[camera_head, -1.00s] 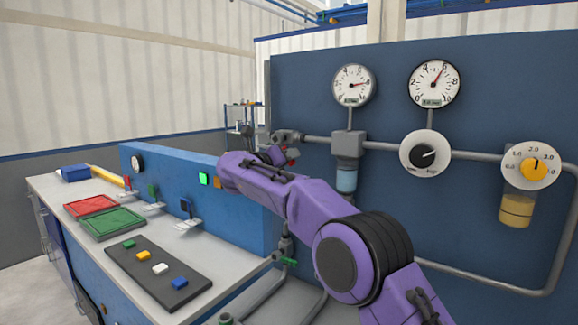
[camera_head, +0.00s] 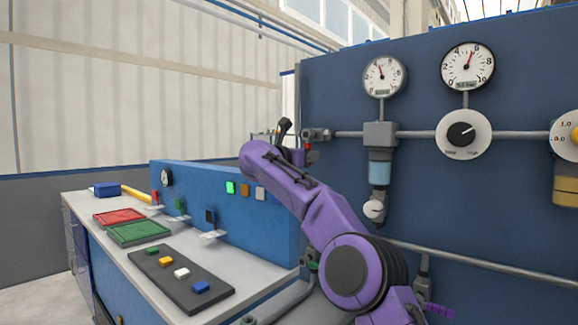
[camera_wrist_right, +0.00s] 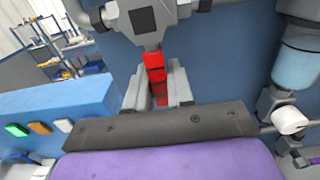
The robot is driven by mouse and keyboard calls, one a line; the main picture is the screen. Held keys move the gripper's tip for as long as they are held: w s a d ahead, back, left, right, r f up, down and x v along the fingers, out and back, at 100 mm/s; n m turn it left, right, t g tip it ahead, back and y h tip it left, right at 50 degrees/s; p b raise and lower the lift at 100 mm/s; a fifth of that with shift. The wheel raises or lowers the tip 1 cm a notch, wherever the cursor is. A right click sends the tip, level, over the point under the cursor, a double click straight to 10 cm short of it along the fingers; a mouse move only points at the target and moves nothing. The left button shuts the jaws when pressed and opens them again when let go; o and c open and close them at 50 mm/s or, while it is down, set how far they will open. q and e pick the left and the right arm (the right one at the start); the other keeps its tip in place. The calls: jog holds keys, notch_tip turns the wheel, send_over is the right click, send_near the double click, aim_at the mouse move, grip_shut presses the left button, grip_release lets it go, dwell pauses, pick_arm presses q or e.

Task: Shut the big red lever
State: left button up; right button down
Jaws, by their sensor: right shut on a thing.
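The red lever (camera_wrist_right: 155,76) hangs down from a grey valve (camera_wrist_right: 145,22) on the pipe in the right wrist view. My right gripper (camera_wrist_right: 157,88) has one finger on each side of the lever and is shut on it. In the head view only a small red part of the lever (camera_head: 308,147) shows, under the pipe at the left end of the blue panel. My purple right arm reaches up to it and hides most of the gripper and lever. My left gripper is not in view.
The blue panel (camera_head: 450,205) carries two gauges, a left one (camera_head: 383,77) and a right one (camera_head: 467,66), a dial (camera_head: 463,134) and pipes. A workbench (camera_head: 245,270) at left holds red and green trays and a button strip (camera_head: 178,277).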

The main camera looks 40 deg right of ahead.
jog(key=shift+r, duration=0.1)
dwell(0.4)
jog(key=c, duration=1.1)
grip_release()
jog(key=shift+a, duration=0.25)
jog(key=a+b, duration=0.1)
jog(key=a, duration=0.2)
jog(key=a+b, duration=0.1)
jog(key=a, duration=0.2)
jog(key=a+b, duration=0.1)
jog(key=a, duration=0.3)
jog(key=shift+s, duration=0.4)
